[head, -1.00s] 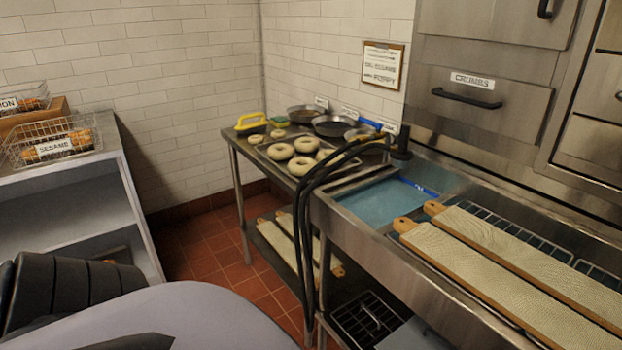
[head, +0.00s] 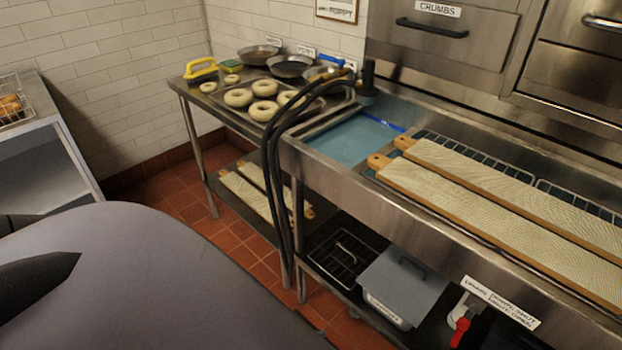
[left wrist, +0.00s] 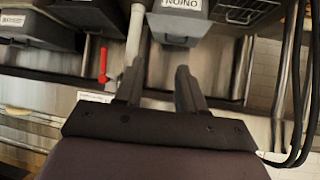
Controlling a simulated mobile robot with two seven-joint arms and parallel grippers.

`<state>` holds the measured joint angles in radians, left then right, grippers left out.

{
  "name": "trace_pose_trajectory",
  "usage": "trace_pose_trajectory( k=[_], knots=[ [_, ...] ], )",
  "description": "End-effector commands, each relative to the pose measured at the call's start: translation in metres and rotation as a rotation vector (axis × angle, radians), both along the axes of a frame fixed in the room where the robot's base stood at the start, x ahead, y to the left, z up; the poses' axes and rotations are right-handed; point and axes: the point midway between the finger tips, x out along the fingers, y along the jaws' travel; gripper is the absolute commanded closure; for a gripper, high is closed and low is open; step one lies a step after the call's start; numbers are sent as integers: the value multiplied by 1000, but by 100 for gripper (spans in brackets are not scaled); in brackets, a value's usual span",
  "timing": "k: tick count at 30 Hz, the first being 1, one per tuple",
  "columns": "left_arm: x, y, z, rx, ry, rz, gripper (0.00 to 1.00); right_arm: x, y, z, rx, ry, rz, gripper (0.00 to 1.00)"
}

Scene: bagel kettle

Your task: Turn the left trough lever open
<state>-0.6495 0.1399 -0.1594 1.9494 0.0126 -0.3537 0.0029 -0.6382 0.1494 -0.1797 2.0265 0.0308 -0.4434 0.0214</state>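The red lever (head: 460,331) sits below the trough's front edge at the bottom of the head view, next to a white fitting (head: 468,304). In the left wrist view the red lever (left wrist: 103,65) hangs left of a pale pipe (left wrist: 133,38). My left gripper (left wrist: 157,75) has its two dark fingers apart with nothing between them. The lever is to the left of the fingers in that picture and apart from them. My right gripper is in neither view.
A steel trough (head: 352,187) holds blue water and bagel boards (head: 480,205). Below it are a grey lidded bin (head: 400,285) and a wire rack (head: 345,258) on a shelf. Black hoses (head: 272,190) hang at its left end. A bagel table (head: 190,95) stands behind.

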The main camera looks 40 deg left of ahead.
Motion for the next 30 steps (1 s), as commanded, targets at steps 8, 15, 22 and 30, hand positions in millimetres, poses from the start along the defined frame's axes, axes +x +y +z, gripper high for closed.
trace_pose_trajectory(
  k=[8, 15, 22, 30],
  knots=[
    [0, 0, 0, 0, 0, 0, 61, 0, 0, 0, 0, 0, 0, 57],
    [0, 0, 0, 0, 0, 0, 67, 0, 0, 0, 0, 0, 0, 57],
    [0, 0, 0, 0, 0, 0, 100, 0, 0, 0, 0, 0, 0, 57],
    [15, 8, -33, -143, 35, 79, 100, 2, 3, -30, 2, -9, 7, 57]
  ],
)
